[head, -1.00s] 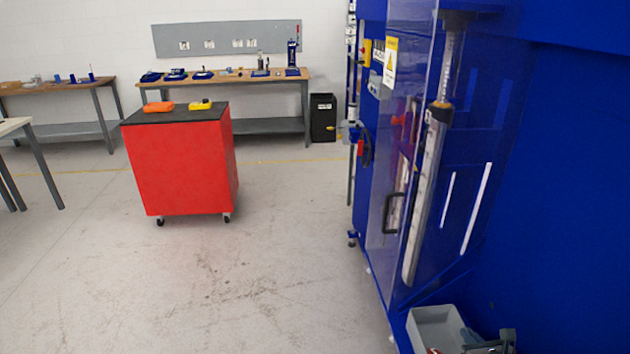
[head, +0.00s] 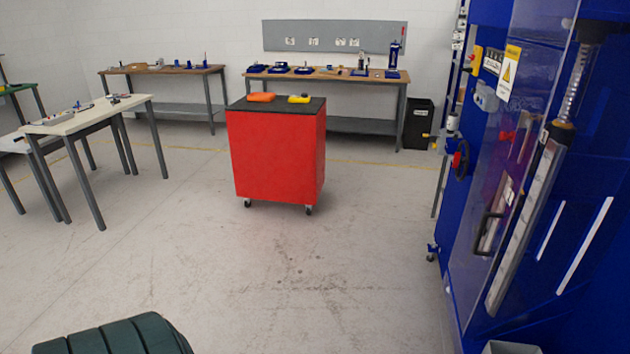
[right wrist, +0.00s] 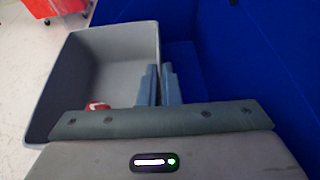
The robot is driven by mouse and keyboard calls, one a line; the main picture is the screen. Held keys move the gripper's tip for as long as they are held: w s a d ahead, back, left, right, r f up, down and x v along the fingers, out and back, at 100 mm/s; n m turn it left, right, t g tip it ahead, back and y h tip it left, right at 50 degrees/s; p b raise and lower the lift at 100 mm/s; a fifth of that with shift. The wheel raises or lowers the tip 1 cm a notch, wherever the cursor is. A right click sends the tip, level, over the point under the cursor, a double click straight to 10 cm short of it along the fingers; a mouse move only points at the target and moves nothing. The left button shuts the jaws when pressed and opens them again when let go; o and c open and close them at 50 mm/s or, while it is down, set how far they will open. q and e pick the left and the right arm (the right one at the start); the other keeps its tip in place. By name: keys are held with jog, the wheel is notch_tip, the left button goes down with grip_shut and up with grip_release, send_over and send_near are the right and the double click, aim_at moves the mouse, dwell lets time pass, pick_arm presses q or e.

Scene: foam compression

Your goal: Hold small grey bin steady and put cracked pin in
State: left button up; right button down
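The small grey bin (right wrist: 105,75) fills the left of the right wrist view, seen from above. A corner of its rim (head: 510,347) also shows at the bottom edge of the head view. My right gripper (right wrist: 161,82) has its two fingers close together at the bin's right wall, one on each side, shut on that wall. A small red and white thing (right wrist: 97,105) lies low in the bin, partly hidden by my gripper; I cannot tell what it is. My left gripper is not in view. I cannot make out a cracked pin.
A red cart (head: 275,155) stands mid-floor with orange and yellow things on top. A tall blue machine (head: 590,200) fills the right side. A white-topped table (head: 85,116) is at left. A dark green ribbed object (head: 115,338) shows bottom left. The floor between is clear.

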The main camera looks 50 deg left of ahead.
jog(key=c, duration=1.6)
grip_release()
jog(key=shift+o, duration=0.2)
jog(key=v, duration=1.2)
